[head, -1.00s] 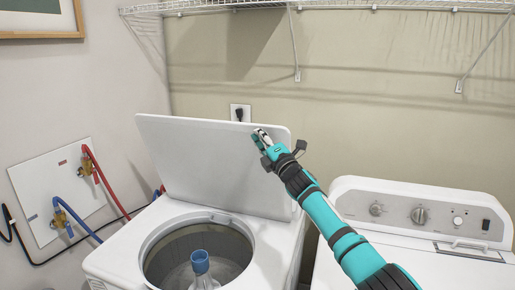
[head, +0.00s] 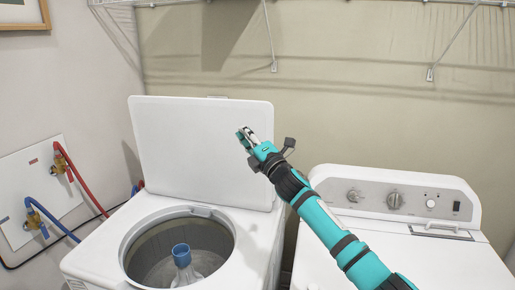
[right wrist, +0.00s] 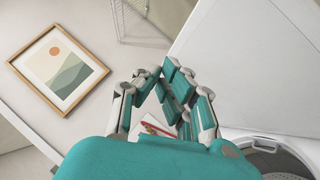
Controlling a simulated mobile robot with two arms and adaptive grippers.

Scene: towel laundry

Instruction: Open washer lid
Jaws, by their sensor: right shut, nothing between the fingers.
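The white washer (head: 240,245) stands at the lower left of the head view, its round tub open with a blue-topped agitator (head: 181,256) inside. Its white lid (head: 185,150) stands raised, close to upright, at the back of the tub. The lid also fills the upper right of the right wrist view (right wrist: 260,70). My right gripper (head: 246,136) is shut and empty in front of the lid's upper right part; whether it touches the lid I cannot tell. In the right wrist view its fingertips (right wrist: 158,75) come together. My left gripper is not in view.
A white dryer (head: 400,250) with a knobbed panel stands to the right, under my right arm. Red (head: 85,180) and blue (head: 55,222) hoses run from a wall plate at left. A wire shelf (head: 440,5) hangs above. A framed picture (right wrist: 58,68) is on the wall.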

